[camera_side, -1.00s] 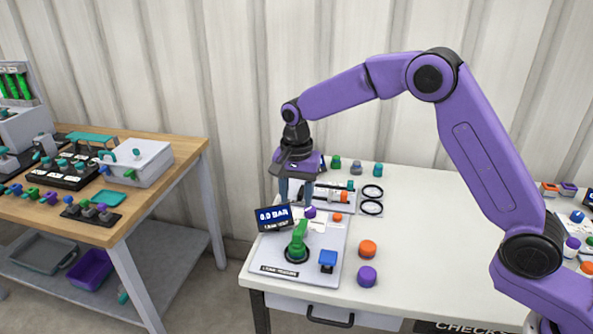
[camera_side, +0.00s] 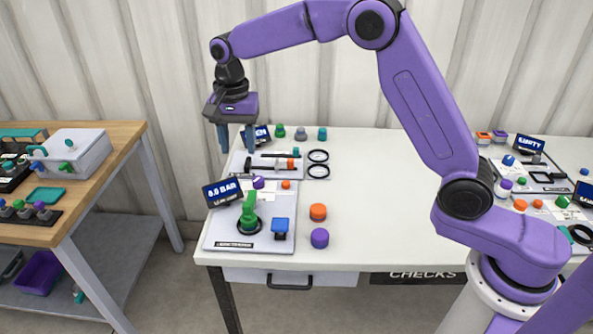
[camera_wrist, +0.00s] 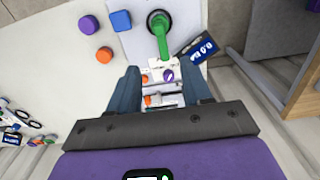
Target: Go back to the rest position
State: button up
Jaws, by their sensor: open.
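My gripper (camera_side: 237,138) hangs fingers down above the left end of the white table (camera_side: 380,165). Its two blue fingers are apart and nothing shows between them in the side view. In the wrist view the open fingers (camera_wrist: 163,88) frame parts on the table below, including a purple cap (camera_wrist: 168,75) and an orange cap. The board (camera_side: 217,236) with a green valve handle (camera_side: 249,212), a blue block (camera_side: 280,227) and a display reading about 8.0 BAR (camera_side: 222,192) lies in front of the gripper, clear of it.
An orange cap (camera_side: 318,212) and a purple cap (camera_side: 320,238) stand right of the board. Two black rings (camera_side: 318,156) and several small knobs sit behind. More boards stand at the far right. A wooden bench (camera_side: 105,170) is at the left; the table's middle is clear.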

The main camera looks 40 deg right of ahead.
jog(key=s+d+r+n, duration=0.2)
jog(key=s+n, duration=0.9)
jog(key=s, duration=0.8)
jog(key=s+d+f+n, duration=0.1)
jog(key=s+d+n, duration=0.4)
jog(key=s, duration=0.4)
jog(key=s+d+f+n, duration=0.1)
jog(key=s+d+n, duration=0.4)
jog(key=s, duration=0.5)
jog(key=shift+s+d+f+n, duration=0.15)
jog(key=shift+d+f+n, duration=0.25)
jog(key=shift+d, duration=0.5)
